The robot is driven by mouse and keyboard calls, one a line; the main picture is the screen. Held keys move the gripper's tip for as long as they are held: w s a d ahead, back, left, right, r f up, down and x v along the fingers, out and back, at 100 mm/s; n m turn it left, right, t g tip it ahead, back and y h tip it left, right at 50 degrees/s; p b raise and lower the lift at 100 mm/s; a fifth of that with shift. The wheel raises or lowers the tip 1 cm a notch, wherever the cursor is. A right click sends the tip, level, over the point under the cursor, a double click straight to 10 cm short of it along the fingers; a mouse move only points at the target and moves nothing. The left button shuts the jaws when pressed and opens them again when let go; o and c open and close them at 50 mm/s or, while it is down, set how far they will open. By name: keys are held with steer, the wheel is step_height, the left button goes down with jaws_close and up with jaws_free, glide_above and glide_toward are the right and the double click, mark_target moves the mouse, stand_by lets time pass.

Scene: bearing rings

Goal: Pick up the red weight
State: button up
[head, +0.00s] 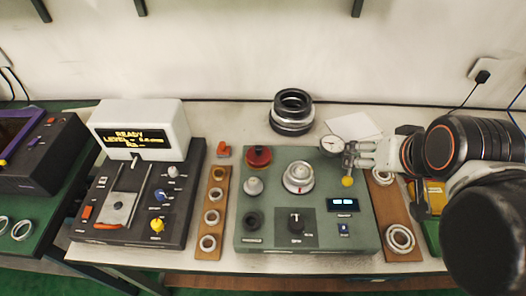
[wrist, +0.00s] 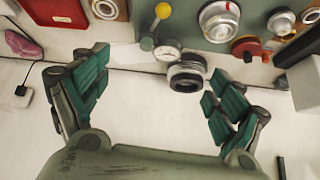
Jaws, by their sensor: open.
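The red weight (head: 258,157) appears to be the dark red round piece at the back left corner of the green instrument box (head: 300,258). In the wrist view the red weight (wrist: 246,45) is at the upper right, beyond the fingertips. My gripper (head: 355,155) is at the back right of the green box, pointing left, beside the dial gauge. It is apart from the red weight. In the wrist view my gripper (wrist: 155,82) has its green-padded fingers spread wide, with nothing held between them.
A dial gauge (head: 332,145) and yellow knob (head: 347,181) stand near my fingers. A stack of black rings (head: 292,112) is behind the box. A small orange-red object (head: 223,150) lies left of the weight. A silver knob (head: 298,177) stands right of it.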

steer(key=shift+w+a+r+m+p, duration=0.5)
steer(key=shift+w+a+r+m, duration=0.2)
steer(key=shift+w+m, duration=0.3)
steer(key=m+g+y+p, duration=0.4)
steer(key=m+g+p, duration=0.15)
steer(key=m, duration=1.65)
glide_above(260, 148)
steer(key=s+d, duration=0.3)
step_height(260, 148, down, 9)
steer(key=shift+t, duration=0.55)
steer(key=b+x, duration=0.2)
steer(key=x, duration=0.2)
steer(key=b+x, duration=0.3)
steer(key=x, duration=0.1)
steer(key=d+b+x, duration=0.1)
steer(key=b+x, duration=0.1)
steer(key=x, duration=0.2)
steer(key=shift+w+a+f+b, duration=0.1)
steer(key=shift+w+f+b, duration=0.25)
steer(key=shift+f, duration=0.15)
steer(key=shift+r, duration=0.1)
steer(key=c, duration=1.7)
